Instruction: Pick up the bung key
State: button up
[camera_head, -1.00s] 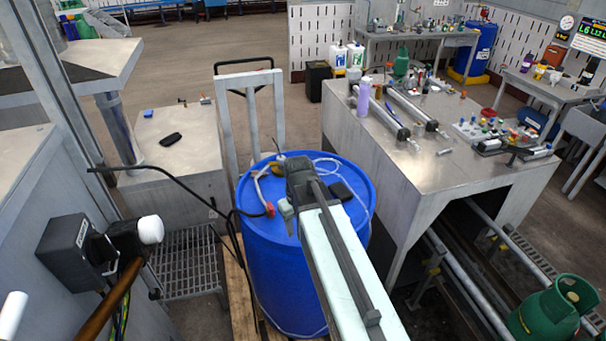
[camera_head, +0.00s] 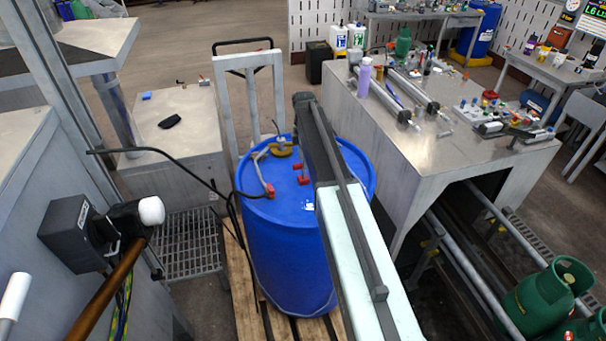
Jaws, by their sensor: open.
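The blue drum (camera_head: 285,245) stands upright on a wooden pallet in the middle of the view. A small brass-coloured fitting (camera_head: 281,152) is on the far part of its lid, and small red pieces (camera_head: 302,179) lie left of my arm. I cannot tell whether any of these is the bung key. My arm reaches up from the bottom right over the drum and hides the right part of the lid. My gripper cannot be made out; the arm seems to hide it.
A red fitting with a hose (camera_head: 269,190) is at the lid's left. A metal trolley handle (camera_head: 233,110) rises behind the drum. A steel bench (camera_head: 440,165) with tools stands right, and a low grey cabinet (camera_head: 183,145) with a black item stands left. Green cylinders (camera_head: 540,300) are at lower right.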

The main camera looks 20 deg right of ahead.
aim_at(303, 177)
jog(key=f+b, duration=0.3)
jog(key=f, duration=0.1)
jog(key=f+b, duration=0.2)
jog(key=shift+w+f+b, duration=0.25)
jog(key=shift+f+b, duration=0.1)
jog(key=shift+f, duration=0.05)
jog(key=shift+r, duration=0.2)
grip_shut()
dwell(0.8)
